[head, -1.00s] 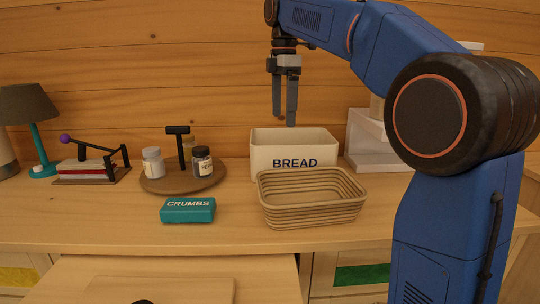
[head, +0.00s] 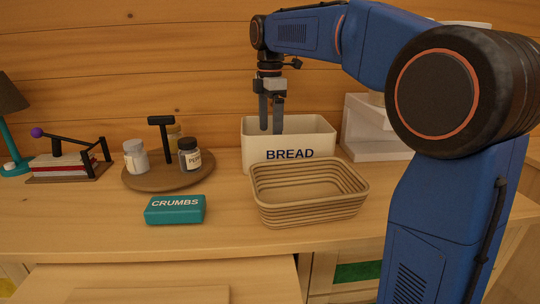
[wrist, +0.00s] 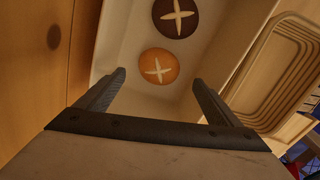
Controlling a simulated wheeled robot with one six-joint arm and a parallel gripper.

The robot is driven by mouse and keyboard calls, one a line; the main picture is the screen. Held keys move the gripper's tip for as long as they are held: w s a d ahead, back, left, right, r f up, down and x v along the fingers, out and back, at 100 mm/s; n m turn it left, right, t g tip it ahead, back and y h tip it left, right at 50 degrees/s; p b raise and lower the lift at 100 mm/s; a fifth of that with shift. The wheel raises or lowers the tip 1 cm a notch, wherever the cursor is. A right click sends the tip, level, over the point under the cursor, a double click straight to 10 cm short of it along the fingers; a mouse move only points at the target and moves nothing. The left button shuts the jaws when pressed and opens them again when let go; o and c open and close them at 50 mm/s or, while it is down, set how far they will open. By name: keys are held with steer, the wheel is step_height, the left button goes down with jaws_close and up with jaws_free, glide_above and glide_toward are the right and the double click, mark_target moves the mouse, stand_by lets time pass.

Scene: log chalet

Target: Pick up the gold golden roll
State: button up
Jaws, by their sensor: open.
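The golden roll (wrist: 158,66), a golden-brown round with a pale cross cut, lies inside the cream BREAD bin (head: 290,155) in the wrist view. A dark brown roll (wrist: 175,17) with a similar cross lies just beyond it. The bin's walls hide both rolls in the head view. My gripper (head: 271,131) points down at the bin's opening, its fingertips at or just below the back rim. In the wrist view my gripper (wrist: 158,79) is open and empty, with the golden roll between and slightly beyond the fingertips. I see no contact with it.
A ribbed oval basket (head: 308,193) stands close in front of the bin. A teal CRUMBS box (head: 175,210) and a round wooden tray (head: 150,182) with jars are to the left. The log wall (head: 120,70) is close behind the bin.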

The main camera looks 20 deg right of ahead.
steer(key=shift+w+f, duration=0.1)
steer(key=shift+f, duration=3.45)
steer(key=shift+c, duration=0.6)
steer(key=c, duration=1)
